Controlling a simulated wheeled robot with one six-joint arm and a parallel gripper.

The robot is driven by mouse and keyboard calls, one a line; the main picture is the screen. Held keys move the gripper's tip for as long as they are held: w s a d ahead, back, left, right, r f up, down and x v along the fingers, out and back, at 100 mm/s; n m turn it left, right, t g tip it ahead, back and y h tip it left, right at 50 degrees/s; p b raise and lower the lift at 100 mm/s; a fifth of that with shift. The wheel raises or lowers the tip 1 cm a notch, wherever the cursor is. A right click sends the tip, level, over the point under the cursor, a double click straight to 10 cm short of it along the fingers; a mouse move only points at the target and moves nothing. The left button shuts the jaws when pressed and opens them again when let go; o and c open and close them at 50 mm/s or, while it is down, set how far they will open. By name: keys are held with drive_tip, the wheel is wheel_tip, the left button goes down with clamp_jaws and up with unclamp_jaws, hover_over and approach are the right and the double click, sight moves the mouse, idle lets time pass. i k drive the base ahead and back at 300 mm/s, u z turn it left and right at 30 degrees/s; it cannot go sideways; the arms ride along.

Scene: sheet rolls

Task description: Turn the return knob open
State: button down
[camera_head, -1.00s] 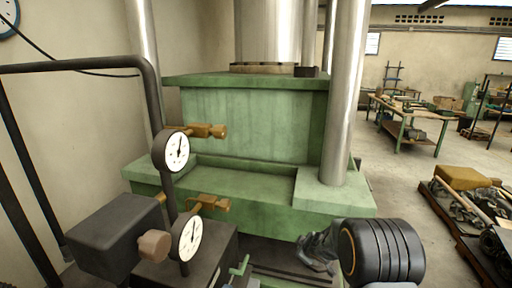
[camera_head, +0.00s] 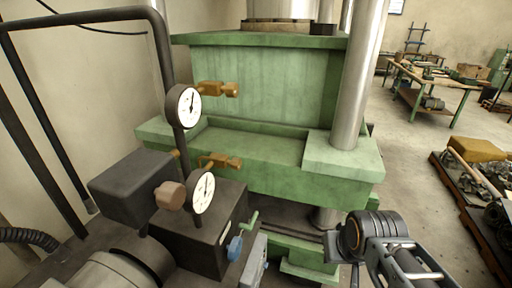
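A brown round knob (camera_head: 170,195) sticks out from the dark box beside the gauges. A blue knob (camera_head: 235,248) sits low on the front of the dark pump block (camera_head: 212,238), with a small green lever (camera_head: 248,222) above it. No label shows which of these is the return knob. My arm (camera_head: 378,235) reaches in at the lower right, apart from the knobs and to their right.
Two white dial gauges (camera_head: 184,106) with brass fittings (camera_head: 218,88) stand in front of the green press (camera_head: 265,95). A bent dark pipe (camera_head: 85,17) and a steel column (camera_head: 358,80) flank them. Floor at right is open beside a loaded pallet (camera_head: 470,185).

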sight(235, 247)
drive_tip(key=u, duration=2)
drive_tip(key=k, duration=0.75)
drive_tip(key=z, duration=0.8)
drive_tip(key=i, duration=0.4)
drive_tip(key=u, duration=0.1)
